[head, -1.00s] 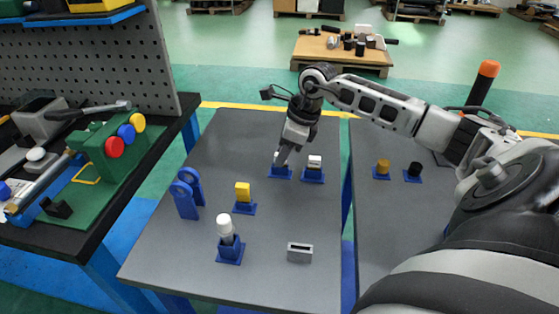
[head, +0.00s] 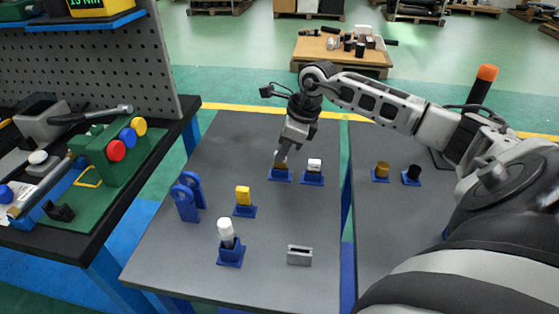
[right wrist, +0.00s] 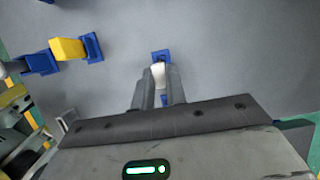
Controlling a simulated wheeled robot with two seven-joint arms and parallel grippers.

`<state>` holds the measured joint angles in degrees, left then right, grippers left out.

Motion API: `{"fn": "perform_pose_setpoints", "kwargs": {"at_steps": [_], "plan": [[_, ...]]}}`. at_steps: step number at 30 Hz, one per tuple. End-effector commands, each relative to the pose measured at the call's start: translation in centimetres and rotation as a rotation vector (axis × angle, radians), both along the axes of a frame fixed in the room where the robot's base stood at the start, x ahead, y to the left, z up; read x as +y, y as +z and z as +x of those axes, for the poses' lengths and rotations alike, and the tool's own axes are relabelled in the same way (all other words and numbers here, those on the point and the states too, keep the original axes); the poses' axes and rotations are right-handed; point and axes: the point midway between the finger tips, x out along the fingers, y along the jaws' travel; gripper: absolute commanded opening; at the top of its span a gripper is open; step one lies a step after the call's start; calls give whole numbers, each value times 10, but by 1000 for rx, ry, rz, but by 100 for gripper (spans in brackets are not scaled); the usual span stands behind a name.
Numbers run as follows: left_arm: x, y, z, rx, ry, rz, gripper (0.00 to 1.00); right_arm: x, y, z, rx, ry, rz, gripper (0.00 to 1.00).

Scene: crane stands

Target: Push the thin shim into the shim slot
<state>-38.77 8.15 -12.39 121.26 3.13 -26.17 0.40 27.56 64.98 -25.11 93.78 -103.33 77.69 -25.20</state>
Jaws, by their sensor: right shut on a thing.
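My right gripper (head: 281,162) is shut on a small pale piece (right wrist: 158,72), seen between the fingertips in the right wrist view; I take it for the thin shim. The fingertips are just above or at a blue stand (head: 279,175), which also shows in the right wrist view (right wrist: 160,56). I cannot tell whether the piece has left the stand. A grey block with a narrow slot in its top (head: 299,255), apparently the shim slot, sits on the table near the front, well apart from the gripper. My left gripper is not in view.
Close right is a blue stand with a white-topped piece (head: 314,164). The grey table (head: 270,220) is clear between the stands and the slotted block.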

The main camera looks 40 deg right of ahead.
Motion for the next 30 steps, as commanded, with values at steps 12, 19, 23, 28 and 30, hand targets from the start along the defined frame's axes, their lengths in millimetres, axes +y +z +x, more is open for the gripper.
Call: {"fn": "perform_pose_setpoints", "kwargs": {"at_steps": [12,19,23,28,30], "plan": [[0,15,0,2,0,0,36,0,23,0,-1,1,-1,0],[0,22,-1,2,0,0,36,0,35,0,-2,1,0,0],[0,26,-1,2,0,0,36,0,40,0,-2,1,0,0],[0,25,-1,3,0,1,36,0,40,0,0,1,0,0],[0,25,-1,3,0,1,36,0,40,0,0,1,0,0]]}}
